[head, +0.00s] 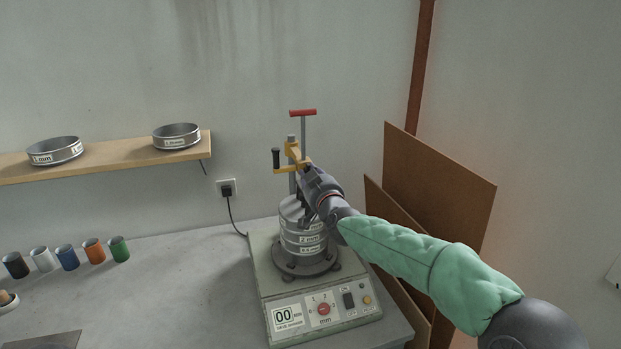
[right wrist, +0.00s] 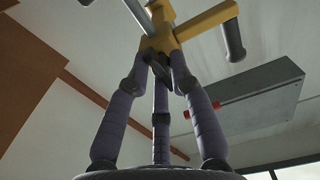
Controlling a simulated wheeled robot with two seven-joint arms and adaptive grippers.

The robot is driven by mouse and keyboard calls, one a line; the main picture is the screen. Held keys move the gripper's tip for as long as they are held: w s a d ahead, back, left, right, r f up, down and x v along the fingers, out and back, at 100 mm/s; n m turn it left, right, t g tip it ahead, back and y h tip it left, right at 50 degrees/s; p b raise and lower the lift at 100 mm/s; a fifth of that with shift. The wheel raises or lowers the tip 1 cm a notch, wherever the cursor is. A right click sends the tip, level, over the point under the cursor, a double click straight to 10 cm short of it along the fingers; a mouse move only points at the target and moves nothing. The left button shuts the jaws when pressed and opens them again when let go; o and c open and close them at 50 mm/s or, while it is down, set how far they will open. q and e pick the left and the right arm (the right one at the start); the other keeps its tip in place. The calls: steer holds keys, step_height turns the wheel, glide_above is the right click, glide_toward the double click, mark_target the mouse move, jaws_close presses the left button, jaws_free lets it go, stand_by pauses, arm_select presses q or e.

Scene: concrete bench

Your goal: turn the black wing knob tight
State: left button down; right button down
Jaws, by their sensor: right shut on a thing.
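A yellow clamp (head: 290,158) sits on the upright rods above a stack of labelled metal sieves (head: 302,238). My right gripper (head: 305,170) reaches in from the right, at the clamp's right side. In the right wrist view, its three purple-grey fingers (right wrist: 163,58) come together just below the yellow clamp (right wrist: 200,25). They are shut on a small dark piece, the black wing knob (right wrist: 160,70), which shows only partly between them. In the head view the knob is hidden by the gripper. My left gripper is not in view.
A black handle (head: 276,158) and a red T-handle (head: 303,112) stick out near my gripper. Brown boards (head: 440,190) lean at the right. Several coloured cups (head: 67,257) stand at the left.

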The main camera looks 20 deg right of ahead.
steer(key=shift+a+f, duration=0.15)
steer(key=shift+f, duration=0.15)
steer(key=c, duration=1.3)
jaws_free()
steer(key=shift+o, duration=0.7)
steer(key=shift+r, duration=0.15)
steer(key=shift+s+r, duration=0.1)
steer(key=s, duration=1.1)
steer(key=shift+s+d, duration=0.25)
steer(key=shift+s, duration=0.15)
